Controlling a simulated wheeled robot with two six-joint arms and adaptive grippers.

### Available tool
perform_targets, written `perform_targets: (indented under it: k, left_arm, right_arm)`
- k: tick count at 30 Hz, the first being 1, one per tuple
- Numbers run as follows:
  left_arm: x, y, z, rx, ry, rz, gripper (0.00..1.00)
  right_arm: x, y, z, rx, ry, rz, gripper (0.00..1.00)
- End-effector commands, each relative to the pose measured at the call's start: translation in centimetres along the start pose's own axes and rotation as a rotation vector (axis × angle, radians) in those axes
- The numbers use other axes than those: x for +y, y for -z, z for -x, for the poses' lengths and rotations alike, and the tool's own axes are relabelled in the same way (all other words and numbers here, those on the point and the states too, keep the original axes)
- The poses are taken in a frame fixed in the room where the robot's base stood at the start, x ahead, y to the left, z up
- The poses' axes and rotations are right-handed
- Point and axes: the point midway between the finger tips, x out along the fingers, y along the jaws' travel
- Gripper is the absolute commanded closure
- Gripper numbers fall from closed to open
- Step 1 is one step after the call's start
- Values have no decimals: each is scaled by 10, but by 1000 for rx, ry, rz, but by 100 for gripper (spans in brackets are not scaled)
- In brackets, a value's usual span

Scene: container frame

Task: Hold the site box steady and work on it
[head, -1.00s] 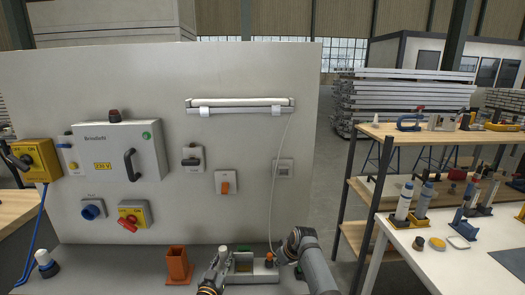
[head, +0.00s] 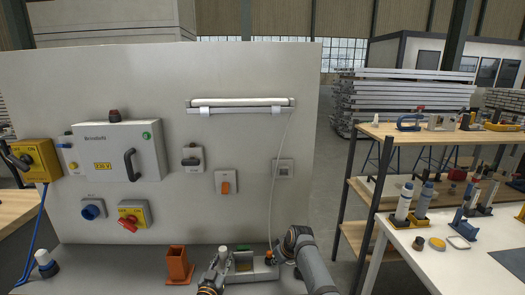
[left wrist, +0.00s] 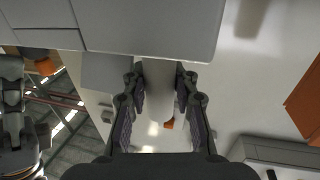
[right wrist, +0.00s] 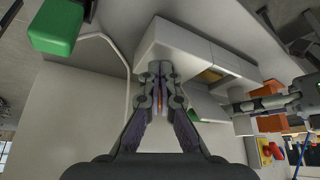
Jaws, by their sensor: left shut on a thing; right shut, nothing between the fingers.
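The site box (head: 243,267) is a pale grey box with a recessed, amber-toned middle compartment, standing on the bench before the grey panel. In the left wrist view its pale body (left wrist: 150,25) fills the top. My left gripper (head: 223,254) is at its left end, shut on a pale rounded part of it (left wrist: 158,90). My right gripper (head: 273,257) is at its right end, shut and empty. In the right wrist view its fingertips (right wrist: 160,75) are close to the box (right wrist: 180,45); contact cannot be told. An orange part shows behind the fingers.
An orange holder (head: 177,266) stands left of the box. A green block (right wrist: 57,25) is close in the right wrist view. A thin pale cable (head: 275,180) hangs from the lamp. The panel carries switches and a grey cabinet (head: 117,150). A white table (head: 450,260) stands right.

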Motion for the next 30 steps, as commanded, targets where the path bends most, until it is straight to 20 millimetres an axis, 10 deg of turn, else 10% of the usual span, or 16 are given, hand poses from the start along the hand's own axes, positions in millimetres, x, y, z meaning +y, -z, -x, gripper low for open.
perform_targets:
  k: [30]
  left_arm:
    - [0, 3, -1, 6, 0, 1, 100]
  right_arm:
    - [-15, -1, 0, -1, -1, 0, 100]
